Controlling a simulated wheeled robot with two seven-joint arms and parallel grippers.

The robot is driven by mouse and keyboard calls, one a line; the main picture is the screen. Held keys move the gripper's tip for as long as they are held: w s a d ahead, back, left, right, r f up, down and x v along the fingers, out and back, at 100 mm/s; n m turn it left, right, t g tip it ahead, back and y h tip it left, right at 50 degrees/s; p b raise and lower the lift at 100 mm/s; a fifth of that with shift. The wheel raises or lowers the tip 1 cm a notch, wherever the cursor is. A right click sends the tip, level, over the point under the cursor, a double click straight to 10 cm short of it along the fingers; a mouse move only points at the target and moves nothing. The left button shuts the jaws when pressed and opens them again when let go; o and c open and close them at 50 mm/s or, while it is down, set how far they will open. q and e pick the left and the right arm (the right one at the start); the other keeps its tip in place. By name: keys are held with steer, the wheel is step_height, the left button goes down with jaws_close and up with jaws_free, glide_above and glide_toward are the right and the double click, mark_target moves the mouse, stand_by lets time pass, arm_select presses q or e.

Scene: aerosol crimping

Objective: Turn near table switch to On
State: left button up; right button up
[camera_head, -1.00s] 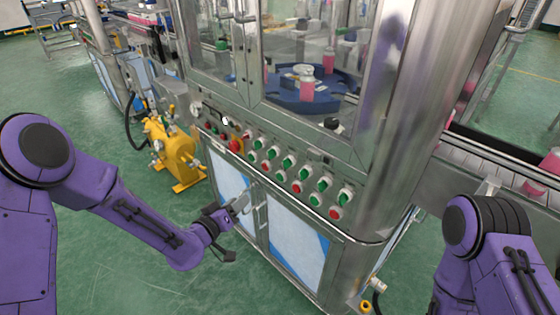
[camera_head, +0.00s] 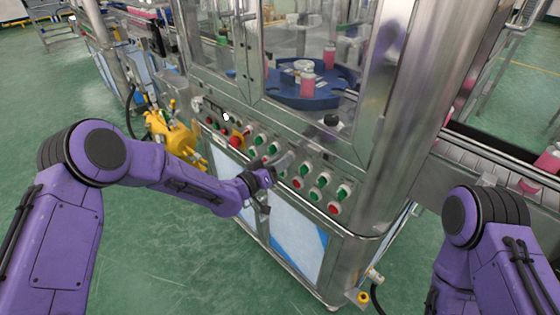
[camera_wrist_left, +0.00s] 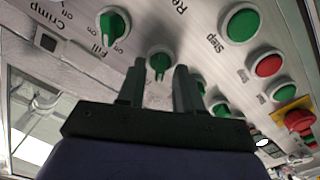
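The control panel of the steel machine shows in the head view, with rows of green and red switches and buttons (camera_head: 316,193). My left gripper (camera_head: 285,160) is in front of this panel and hides part of it. In the left wrist view its two dark fingers (camera_wrist_left: 160,72) are open and apart. A green rotary switch (camera_wrist_left: 159,61) appears between the fingertips; contact is not clear and its label is hidden. Another green rotary switch (camera_wrist_left: 114,24), near the words Fill and On, is up and left. My right gripper is out of view.
A red emergency button on a yellow base (camera_wrist_left: 297,118) is at the right of the wrist view. A green button (camera_wrist_left: 242,22) sits near the word Step. A yellow machine (camera_head: 172,135) stands left of the cabinet. Green floor is clear in front.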

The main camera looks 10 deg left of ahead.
arm_select(q)
jaws_close()
steer(key=shift+s+d+f+m+b, duration=0.1)
steer(key=shift+m+b, duration=2.55)
steer(key=shift+m, duration=0.35)
steer(key=shift+s+d+m+b, duration=0.1)
steer(key=shift+m+b, duration=2.5)
steer(key=shift+m, duration=0.4)
jaws_free()
